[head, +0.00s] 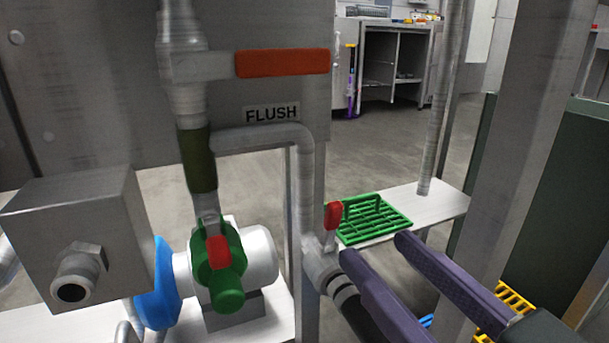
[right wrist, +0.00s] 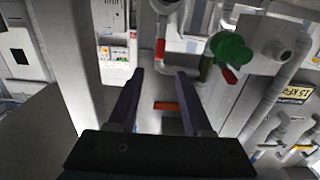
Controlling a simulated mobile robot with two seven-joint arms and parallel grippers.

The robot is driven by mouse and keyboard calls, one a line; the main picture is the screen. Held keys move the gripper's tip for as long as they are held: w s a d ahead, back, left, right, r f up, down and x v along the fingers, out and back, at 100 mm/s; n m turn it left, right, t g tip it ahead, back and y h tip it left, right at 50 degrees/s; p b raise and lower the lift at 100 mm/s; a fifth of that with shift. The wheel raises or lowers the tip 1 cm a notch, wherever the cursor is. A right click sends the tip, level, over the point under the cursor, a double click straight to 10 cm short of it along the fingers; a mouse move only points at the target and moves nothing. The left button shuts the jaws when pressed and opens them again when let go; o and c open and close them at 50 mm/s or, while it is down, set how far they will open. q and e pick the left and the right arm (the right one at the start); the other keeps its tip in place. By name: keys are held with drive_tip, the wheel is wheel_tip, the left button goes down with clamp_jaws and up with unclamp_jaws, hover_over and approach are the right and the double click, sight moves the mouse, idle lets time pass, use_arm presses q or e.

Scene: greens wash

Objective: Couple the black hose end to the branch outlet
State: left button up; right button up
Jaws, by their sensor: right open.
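The branch pipe ends in a grey outlet (head: 318,268) at the middle bottom of the head view, below a small red valve handle (head: 333,215). A black hose end (head: 352,303) lies against the outlet's lower right mouth in line with it, with dark bands at the join. How firmly it is seated cannot be told, and my finger hides part of the hose. My right gripper (head: 373,246) is open, its purple fingers apart just right of the join. In the right wrist view the fingers (right wrist: 160,71) are spread with nothing gripped. My left gripper is not in view.
A green rack (head: 374,218) sits on a pale shelf (head: 440,203) behind my fingers. A green valve (head: 226,265) and blue wheel (head: 157,283) stand left of the outlet. The orange handle (head: 283,62) is above the FLUSH label. A grey post (head: 505,140) rises at right.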

sight(338, 209)
drive_tip(key=x, duration=0.9)
drive_tip(key=shift+w+f+b, duration=0.1)
drive_tip(key=shift+w+b, duration=0.2)
drive_tip(key=shift+b, duration=0.05)
drive_tip(key=shift+c, duration=0.2)
drive_tip(key=shift+a, duration=0.1)
clamp_jaws()
